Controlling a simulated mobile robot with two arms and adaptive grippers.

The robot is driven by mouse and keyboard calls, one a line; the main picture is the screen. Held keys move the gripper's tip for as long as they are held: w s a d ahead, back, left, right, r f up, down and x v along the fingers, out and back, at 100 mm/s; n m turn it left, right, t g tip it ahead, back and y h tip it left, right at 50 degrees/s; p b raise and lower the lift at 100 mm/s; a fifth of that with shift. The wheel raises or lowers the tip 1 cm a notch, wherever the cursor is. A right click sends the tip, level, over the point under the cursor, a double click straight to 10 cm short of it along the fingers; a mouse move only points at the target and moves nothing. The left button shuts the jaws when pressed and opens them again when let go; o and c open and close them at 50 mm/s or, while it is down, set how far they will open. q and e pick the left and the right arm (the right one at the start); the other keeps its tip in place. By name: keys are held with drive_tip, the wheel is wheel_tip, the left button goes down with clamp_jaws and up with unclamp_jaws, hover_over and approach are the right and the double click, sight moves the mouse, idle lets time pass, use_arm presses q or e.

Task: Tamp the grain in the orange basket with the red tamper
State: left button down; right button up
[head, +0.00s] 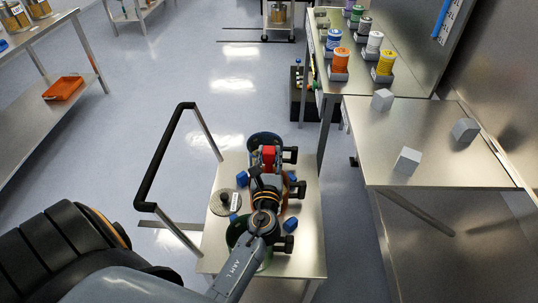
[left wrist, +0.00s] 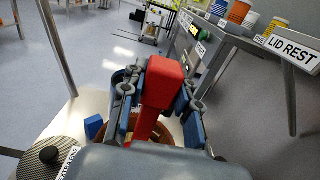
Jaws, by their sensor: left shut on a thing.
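My left gripper (head: 266,165) is over the small steel cart. It is shut on the red tamper (head: 268,154), whose red handle (left wrist: 165,85) stands between the fingers in the left wrist view. The tamper points down toward the orange basket (left wrist: 176,130), whose rim shows partly below the fingers. In the head view the arm and gripper hide most of this basket. The tamper's lower end and the grain are hidden, so I cannot tell whether they touch. My right gripper is not in view.
A blue vessel (head: 264,140) and a green vessel (head: 238,230) stand on the cart (head: 300,262). A round grey lid (head: 222,203) lies at its left. The cart has a black handle (head: 165,150). A steel table (head: 425,165) with several grey blocks stands to the right.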

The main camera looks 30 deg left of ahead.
use_arm(q)
wheel_tip(320, 180, up, 2)
drive_tip(key=shift+r+p, duration=0.1)
drive_tip(key=shift+p, duration=0.55)
drive_tip(key=shift+f+b, duration=1.4)
drive_tip(key=shift+f, duration=0.2)
drive_tip(key=shift+r, duration=0.2)
drive_tip(key=shift+r+p, duration=1.3)
drive_tip(key=shift+p, duration=0.25)
